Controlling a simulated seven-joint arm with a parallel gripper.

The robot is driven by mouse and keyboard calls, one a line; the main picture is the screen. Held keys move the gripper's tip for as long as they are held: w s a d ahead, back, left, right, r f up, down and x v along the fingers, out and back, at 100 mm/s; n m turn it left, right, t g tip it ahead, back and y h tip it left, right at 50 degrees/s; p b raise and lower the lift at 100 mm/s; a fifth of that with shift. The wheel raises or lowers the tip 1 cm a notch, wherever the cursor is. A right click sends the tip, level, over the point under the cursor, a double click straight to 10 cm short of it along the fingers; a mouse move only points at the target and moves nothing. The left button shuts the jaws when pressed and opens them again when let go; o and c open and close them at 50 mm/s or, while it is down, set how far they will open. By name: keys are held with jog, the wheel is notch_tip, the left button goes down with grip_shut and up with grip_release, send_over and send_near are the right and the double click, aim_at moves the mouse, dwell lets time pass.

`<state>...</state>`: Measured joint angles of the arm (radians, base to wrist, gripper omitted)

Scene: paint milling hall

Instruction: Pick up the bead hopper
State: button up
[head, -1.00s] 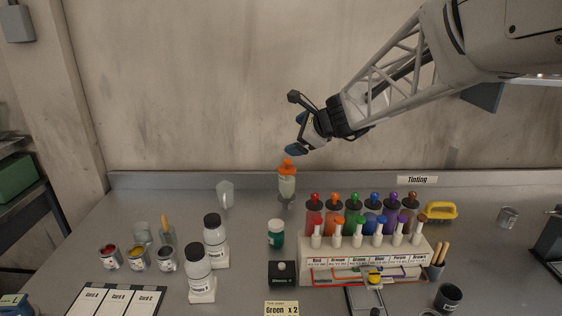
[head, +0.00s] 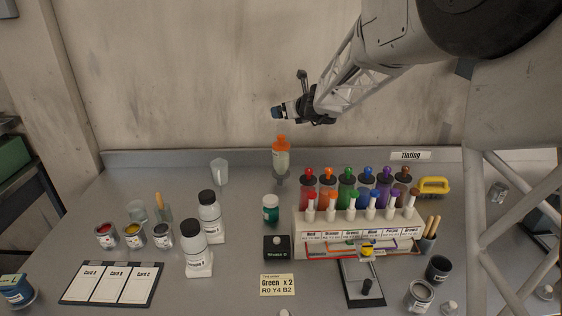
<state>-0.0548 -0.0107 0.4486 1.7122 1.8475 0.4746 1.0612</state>
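The bead hopper appears to be the clear vessel with pale contents and an orange top (head: 281,157), upright at the back of the bench, left of the coloured bottles. A grey piece shows below it.
A rack (head: 355,230) with several coloured dye bottles stands right of the hopper. White bottles (head: 198,255) stand front left. The wall (head: 200,80) rises behind the bench.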

aim_at(286, 149)
notch_tip(286, 149, down, 15)
jog(key=shift+f, duration=0.1)
jog(key=shift+w, duration=0.1)
dwell(0.4)
jog(key=shift+x, duration=2.35)
grip_shut()
